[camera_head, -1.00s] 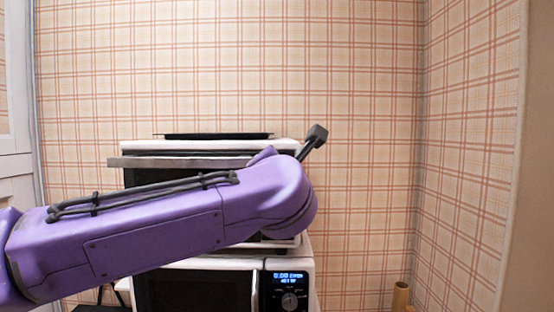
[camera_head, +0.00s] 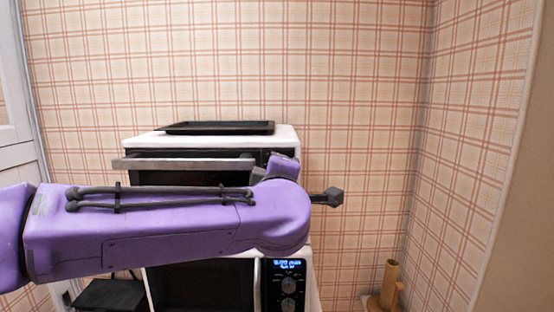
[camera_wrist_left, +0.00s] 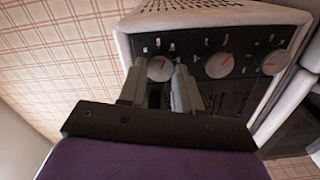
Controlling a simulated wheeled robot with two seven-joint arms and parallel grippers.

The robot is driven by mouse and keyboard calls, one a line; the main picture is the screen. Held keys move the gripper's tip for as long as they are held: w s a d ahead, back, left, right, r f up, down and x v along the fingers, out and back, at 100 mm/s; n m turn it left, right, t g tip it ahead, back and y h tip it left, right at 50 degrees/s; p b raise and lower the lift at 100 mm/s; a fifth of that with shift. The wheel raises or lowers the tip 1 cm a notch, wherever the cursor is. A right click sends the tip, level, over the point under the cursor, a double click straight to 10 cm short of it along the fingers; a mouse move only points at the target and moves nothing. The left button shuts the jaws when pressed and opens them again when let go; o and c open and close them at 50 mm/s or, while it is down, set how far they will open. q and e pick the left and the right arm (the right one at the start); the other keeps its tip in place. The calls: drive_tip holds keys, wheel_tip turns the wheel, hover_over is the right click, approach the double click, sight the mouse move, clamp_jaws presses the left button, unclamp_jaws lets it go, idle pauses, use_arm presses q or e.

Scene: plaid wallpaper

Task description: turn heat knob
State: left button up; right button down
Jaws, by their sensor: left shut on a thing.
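A white toaster oven (camera_head: 137,144) with a dark front stands behind my left arm in the head view. Its control panel shows in the left wrist view with three round knobs, each with a red pointer mark: the nearest knob (camera_wrist_left: 160,67), the middle knob (camera_wrist_left: 219,65) and the far knob (camera_wrist_left: 273,62). Which one is the heat knob I cannot tell. My left gripper (camera_wrist_left: 160,82) has its two grey fingers on either side of the nearest knob and is shut on it. In the head view my arm hides the fingers and knobs. My right gripper is not in view.
A black tray (camera_head: 220,128) lies on the oven's top. A microwave (camera_head: 270,306) with a blue display stands below the oven. A wooden object (camera_head: 389,285) stands at the lower right. The plaid wall is close behind.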

use_arm(q)
drive_tip(key=shift+f+m, duration=0.1)
drive_tip(key=shift+m, duration=6.2)
drive_tip(key=o, duration=0.8)
drive_tip(key=shift+c, duration=0.2)
